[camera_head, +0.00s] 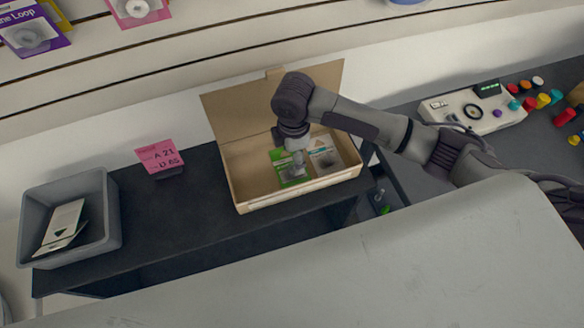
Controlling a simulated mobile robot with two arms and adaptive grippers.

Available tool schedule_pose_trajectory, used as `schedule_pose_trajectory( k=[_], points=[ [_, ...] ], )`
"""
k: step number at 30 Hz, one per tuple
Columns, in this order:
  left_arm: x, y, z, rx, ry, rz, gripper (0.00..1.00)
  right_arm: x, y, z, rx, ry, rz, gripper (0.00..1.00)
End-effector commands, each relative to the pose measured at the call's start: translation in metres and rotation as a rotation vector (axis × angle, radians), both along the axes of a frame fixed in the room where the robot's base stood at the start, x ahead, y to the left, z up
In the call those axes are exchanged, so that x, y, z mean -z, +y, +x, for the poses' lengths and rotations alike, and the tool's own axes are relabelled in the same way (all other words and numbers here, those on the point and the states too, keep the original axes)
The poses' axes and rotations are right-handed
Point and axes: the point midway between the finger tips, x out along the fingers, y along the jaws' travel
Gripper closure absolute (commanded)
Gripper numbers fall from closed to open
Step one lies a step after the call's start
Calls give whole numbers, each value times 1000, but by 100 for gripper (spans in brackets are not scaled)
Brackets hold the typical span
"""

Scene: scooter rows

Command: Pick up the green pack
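The green pack (286,176) is a green and white packet in the left-middle of an open cardboard box (240,180) on a dark table. My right arm reaches in from the right, and its gripper (298,162) points down into the box, at the right edge of the green pack. The gripper overlaps part of the pack in this view. The fingers are small and I cannot tell whether they are open or closed on it. My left gripper is not in view.
A whitish pack (325,158) lies right of the green one in the box. The box's flap (235,108) stands up behind. A grey bin (112,215) with packs and a pink sign (159,157) stand left. A control panel (470,112) and colourful knobs lie right.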

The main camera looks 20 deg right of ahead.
Motion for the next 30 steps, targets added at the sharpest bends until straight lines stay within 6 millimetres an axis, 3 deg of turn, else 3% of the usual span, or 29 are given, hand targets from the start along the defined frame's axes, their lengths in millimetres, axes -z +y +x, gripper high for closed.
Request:
schedule_pose_trajectory(
  k=[8, 17, 26, 30],
  points=[
    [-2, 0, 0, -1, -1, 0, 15, 23, 0, 0, 1, 0, 0, 31],
    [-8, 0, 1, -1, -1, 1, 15, 65, 0, 0, 1, -1, -1, 31],
    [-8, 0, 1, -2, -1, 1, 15, 70, 0, 0, 0, -3, 1, 31],
    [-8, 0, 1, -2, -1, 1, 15, 70, 0, 0, 0, -3, 1, 55]
  ],
)
